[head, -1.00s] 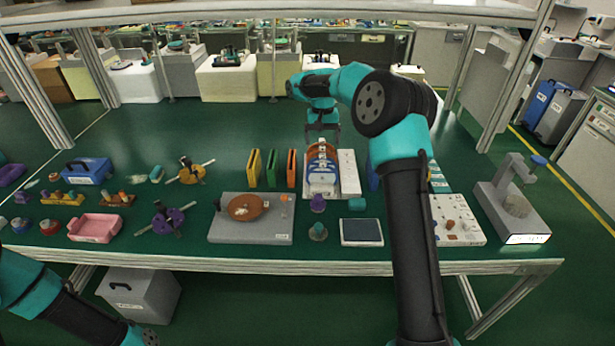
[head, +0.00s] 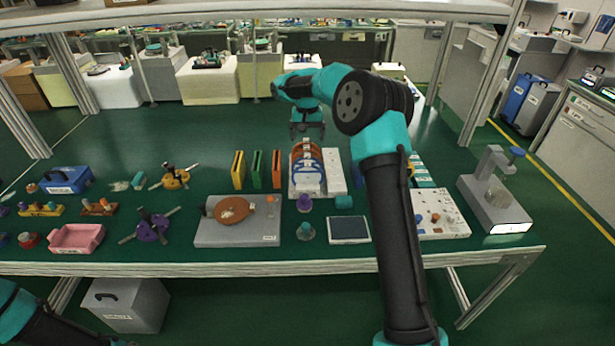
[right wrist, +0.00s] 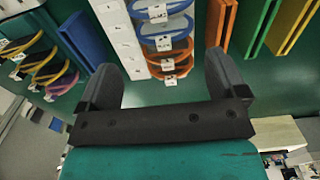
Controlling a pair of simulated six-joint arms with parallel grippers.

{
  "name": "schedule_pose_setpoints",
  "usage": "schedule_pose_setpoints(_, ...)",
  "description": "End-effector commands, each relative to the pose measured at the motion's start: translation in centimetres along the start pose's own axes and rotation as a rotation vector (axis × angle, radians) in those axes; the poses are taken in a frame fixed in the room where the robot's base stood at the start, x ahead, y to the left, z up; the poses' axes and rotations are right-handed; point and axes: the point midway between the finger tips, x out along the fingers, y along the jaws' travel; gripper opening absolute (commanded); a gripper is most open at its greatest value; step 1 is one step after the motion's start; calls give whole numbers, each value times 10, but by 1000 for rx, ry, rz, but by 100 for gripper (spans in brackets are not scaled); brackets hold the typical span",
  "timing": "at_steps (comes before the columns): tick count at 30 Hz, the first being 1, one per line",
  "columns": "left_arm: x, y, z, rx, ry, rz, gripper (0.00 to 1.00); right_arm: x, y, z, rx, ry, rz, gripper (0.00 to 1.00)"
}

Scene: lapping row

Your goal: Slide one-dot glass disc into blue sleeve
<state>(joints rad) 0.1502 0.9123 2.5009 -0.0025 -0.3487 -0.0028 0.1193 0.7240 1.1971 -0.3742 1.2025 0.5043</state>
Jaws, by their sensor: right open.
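Glass discs with blue and orange rims stand in a rack, the blue-rimmed ones (head: 308,178) at the front in the head view. In the right wrist view, the blue-rimmed discs (right wrist: 165,30) and orange-rimmed discs (right wrist: 168,54) carry small white tags; I cannot read their dots. The blue sleeve (right wrist: 88,40) stands left of the white numbered strip in the right wrist view; my right arm covers its place in the head view. My right gripper (head: 307,131) is open and empty, behind and above the rack; its fingers show in the right wrist view (right wrist: 160,72). My left gripper is out of view.
Yellow (head: 238,170), green (head: 256,169) and orange (head: 277,168) sleeves stand left of the rack. More discs with yellow and purple rims (right wrist: 45,75) stand in another rack. A grey board with a brown disc (head: 232,210) and a dark-topped pad (head: 348,229) lie in front.

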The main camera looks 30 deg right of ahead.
Motion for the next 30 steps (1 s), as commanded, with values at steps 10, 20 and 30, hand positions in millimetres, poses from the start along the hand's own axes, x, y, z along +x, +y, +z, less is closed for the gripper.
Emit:
schedule_pose_setpoints(10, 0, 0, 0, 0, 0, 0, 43, 56, 0, 0, 0, -1, -1, 91)
schedule_pose_setpoints(20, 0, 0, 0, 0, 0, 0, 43, 64, 0, 0, 0, 0, -1, 91)
schedule_pose_setpoints(30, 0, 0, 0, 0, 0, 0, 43, 85, 1, 1, 0, -3, 1, 91)
